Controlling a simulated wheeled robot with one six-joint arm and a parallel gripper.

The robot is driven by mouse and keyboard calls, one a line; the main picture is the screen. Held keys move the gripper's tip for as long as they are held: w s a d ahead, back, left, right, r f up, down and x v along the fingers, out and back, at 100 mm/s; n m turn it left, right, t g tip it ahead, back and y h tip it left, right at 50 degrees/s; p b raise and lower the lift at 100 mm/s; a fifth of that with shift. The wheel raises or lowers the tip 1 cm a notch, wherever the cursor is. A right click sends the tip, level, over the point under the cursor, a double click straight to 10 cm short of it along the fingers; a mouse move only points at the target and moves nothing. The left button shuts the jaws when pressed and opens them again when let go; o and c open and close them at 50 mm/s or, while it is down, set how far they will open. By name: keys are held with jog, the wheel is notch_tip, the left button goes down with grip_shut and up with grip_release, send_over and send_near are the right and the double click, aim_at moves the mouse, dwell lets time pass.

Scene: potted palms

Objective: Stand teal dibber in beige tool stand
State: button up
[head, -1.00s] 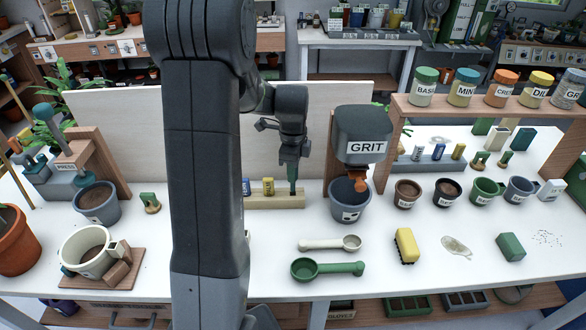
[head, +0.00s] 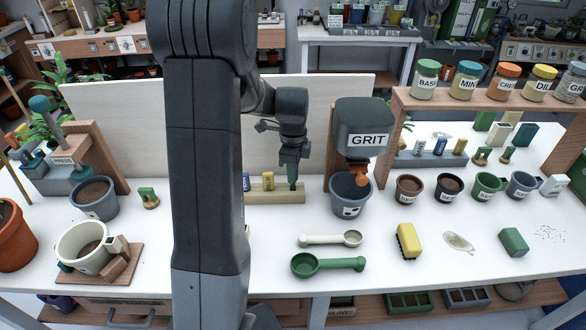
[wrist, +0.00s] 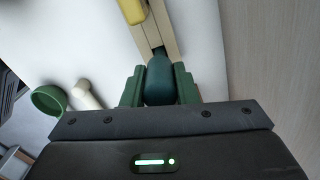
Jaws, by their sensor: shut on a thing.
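My gripper (head: 292,172) is shut on the teal dibber at the right part of the beige tool stand (head: 262,197). In the wrist view the rounded top of the teal dibber (wrist: 160,80) sits between the two green fingers of my gripper (wrist: 160,90). The beige tool stand (wrist: 169,28) runs away from the dibber there. The dibber's lower end is hidden, so I cannot tell how deep it sits in the stand. In the head view the dibber is mostly covered by the fingers and looks upright.
A yellow tool (head: 268,181) and a blue tool (head: 246,182) stand in the stand's left part. The GRIT dispenser (head: 362,128) rises close to the right, over a grey pot (head: 350,205). A cream scoop (head: 320,240) and a green scoop (head: 308,266) lie in front.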

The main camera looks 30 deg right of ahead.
jog(key=shift+f+b, duration=0.6)
jog(key=shift+f, duration=0.45)
jog(key=o, duration=1.5)
jog(key=shift+r+p, duration=2.95)
jog(key=shift+r, duration=1.15)
jog(key=shift+f, duration=0.15)
notch_tip(320, 180, down, 8)
jog(key=b, duration=0.6)
